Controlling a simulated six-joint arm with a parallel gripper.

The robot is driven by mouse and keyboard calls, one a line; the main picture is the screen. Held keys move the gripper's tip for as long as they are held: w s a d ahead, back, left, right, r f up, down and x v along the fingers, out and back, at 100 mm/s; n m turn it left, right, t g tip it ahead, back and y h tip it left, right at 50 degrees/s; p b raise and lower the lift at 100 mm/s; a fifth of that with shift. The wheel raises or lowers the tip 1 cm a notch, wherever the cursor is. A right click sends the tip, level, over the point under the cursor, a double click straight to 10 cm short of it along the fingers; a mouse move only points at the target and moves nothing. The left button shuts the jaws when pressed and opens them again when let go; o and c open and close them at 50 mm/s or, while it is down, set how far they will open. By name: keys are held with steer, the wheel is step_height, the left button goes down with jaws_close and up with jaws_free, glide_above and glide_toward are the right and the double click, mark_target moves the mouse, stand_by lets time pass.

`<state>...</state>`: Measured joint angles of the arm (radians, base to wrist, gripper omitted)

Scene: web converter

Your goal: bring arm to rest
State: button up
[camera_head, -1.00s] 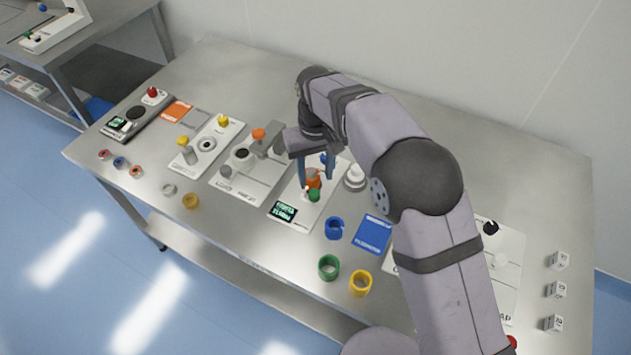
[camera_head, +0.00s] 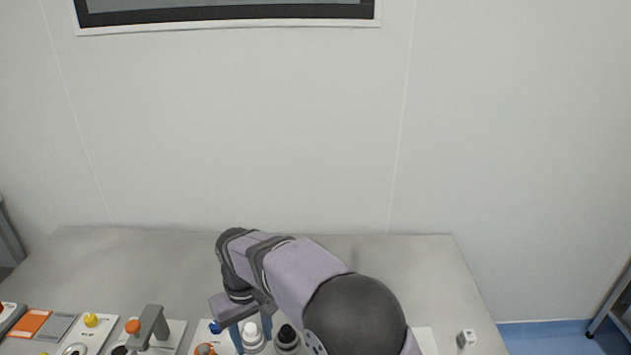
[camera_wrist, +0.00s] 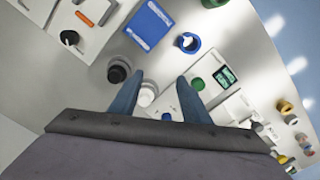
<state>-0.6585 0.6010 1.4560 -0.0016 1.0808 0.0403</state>
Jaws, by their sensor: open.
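My gripper (camera_head: 251,336) is open and empty above the right part of the bench. In the head view its fingers hang in front of a white round knob (camera_head: 252,340), with a black knob (camera_head: 287,338) to the right and a blue knob (camera_head: 216,327) to the left. In the wrist view both fingers (camera_wrist: 160,85) are spread apart, with the white knob (camera_wrist: 147,96) visible between them. The black knob (camera_wrist: 118,72) is left of them, and a green button (camera_wrist: 197,84) and a lit display (camera_wrist: 224,78) are to the right. Nothing is held.
The steel bench (camera_head: 110,265) is clear at the back, before a plain wall. A grey post fixture (camera_head: 150,325) stands left of my gripper. A blue card (camera_wrist: 149,25) and blue ring (camera_wrist: 188,42) lie on the bench. A white cube (camera_head: 466,338) is at the right.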

steer(key=d+m, duration=0.2)
steer(key=d, duration=0.8)
steer(key=s+d+f+m, duration=0.2)
steer(key=s+d+m, duration=0.3)
steer(key=s+d, duration=1.1)
steer(key=d, duration=0.3)
steer(key=shift+d, duration=0.3)
steer(key=shift+s, duration=0.1)
stand_by(0.9)
